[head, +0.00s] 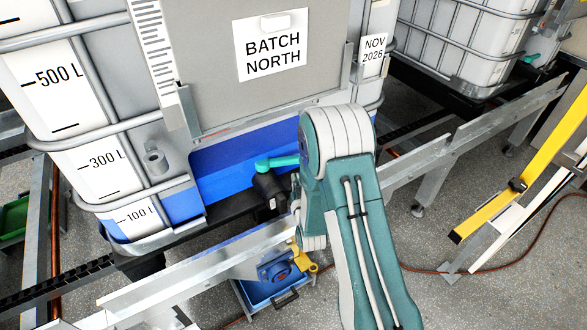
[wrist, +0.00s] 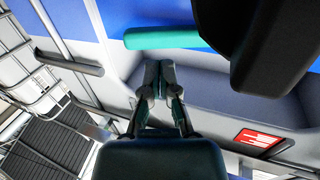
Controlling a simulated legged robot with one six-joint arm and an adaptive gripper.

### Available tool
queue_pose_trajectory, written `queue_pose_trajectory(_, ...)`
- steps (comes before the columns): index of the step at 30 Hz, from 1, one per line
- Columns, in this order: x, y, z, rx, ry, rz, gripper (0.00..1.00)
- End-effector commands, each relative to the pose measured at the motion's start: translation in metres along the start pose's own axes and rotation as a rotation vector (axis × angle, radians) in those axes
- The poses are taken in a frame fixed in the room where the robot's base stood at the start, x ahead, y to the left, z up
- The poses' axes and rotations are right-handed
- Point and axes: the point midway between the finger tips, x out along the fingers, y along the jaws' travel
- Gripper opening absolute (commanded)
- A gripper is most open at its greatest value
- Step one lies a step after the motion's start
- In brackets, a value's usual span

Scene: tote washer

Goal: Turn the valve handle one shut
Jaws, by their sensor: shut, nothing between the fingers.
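The teal valve handle (head: 277,162) sticks out to the left on top of a black valve body (head: 268,190) at the foot of the blue-filled tank. In the wrist view the teal handle (wrist: 165,39) lies across the upper middle, and the dark valve body (wrist: 270,40) fills the upper right. My gripper (wrist: 158,68) has its fingers together, with nothing between them. Its tips show just below the handle in that view; I cannot tell whether they touch it. In the head view my arm hides most of the gripper.
A caged tank (head: 205,100) labelled BATCH NORTH stands behind the valve. A metal rail (head: 190,275) runs in front of it. A blue bin (head: 265,292) and a yellow fitting (head: 305,257) sit low by the rail. A yellow bar (head: 520,180) slants at right. A red label (wrist: 258,138) shows in the wrist view.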

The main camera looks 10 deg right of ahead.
Motion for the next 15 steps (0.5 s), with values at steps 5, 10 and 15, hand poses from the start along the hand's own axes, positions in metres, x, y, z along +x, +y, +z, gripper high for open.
queue_pose_trajectory(5,0.029,0.0,-0.001,0.0,0.002,0.0,0.0)
queue_pose_trajectory(10,0.043,0.0,0.0,0.0,0.0,0.0,0.0)
queue_pose_trajectory(15,0.045,0.0,0.0,0.0,0.0,0.0,0.0)
